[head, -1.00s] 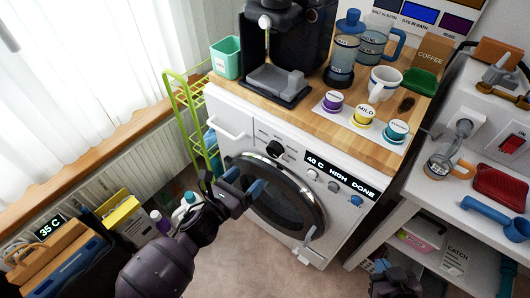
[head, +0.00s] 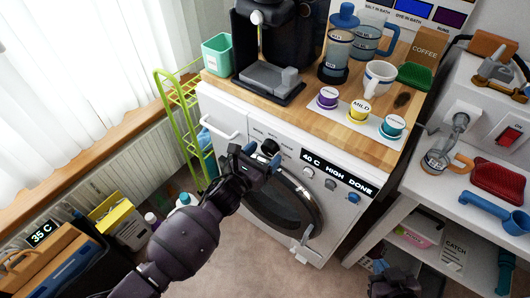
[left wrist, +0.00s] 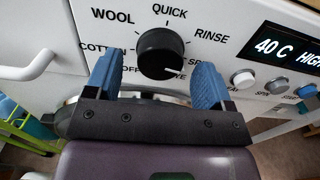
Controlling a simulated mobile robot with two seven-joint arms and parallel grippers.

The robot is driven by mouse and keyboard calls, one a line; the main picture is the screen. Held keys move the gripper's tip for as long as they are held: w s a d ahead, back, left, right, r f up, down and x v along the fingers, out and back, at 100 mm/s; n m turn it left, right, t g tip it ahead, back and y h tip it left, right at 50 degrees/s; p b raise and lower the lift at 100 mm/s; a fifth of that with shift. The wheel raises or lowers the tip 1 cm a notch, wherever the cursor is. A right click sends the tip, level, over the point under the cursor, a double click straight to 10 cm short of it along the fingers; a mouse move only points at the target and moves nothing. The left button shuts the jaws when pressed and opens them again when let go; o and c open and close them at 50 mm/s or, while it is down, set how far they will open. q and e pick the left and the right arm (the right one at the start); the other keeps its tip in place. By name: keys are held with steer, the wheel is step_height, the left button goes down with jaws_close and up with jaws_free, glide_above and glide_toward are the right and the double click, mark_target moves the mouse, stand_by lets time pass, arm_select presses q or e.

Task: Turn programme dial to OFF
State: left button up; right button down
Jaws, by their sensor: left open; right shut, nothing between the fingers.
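The programme dial (head: 270,146) is a black round knob on the washing machine's white front panel. In the left wrist view the dial (left wrist: 161,50) shows a white mark at its lower right, towards a partly hidden label ending in "VE". COTTON, WOOL, QUICK and RINSE are printed around it; OFF is at its lower left, partly covered. My left gripper (head: 263,156) is open in front of the panel, its blue fingers (left wrist: 155,72) to the left and right of the dial, with visible gaps. I cannot tell their depth from the panel. My right gripper (head: 392,283) is low at the bottom edge, away from the machine.
The display (head: 337,174) reads "40 C HIGH DONE", with several buttons below it. The wooden worktop (head: 312,117) above holds a coffee machine (head: 270,60), a mug (head: 378,79) and coloured pods. A white shelf unit (head: 440,200) stands right; a green rack (head: 180,95) stands left.

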arm_select(q)
steer(key=shift+w+d, duration=0.25)
steer(key=shift+w, duration=0.15)
steer(key=c, duration=0.9)
steer(key=shift+n, duration=0.3)
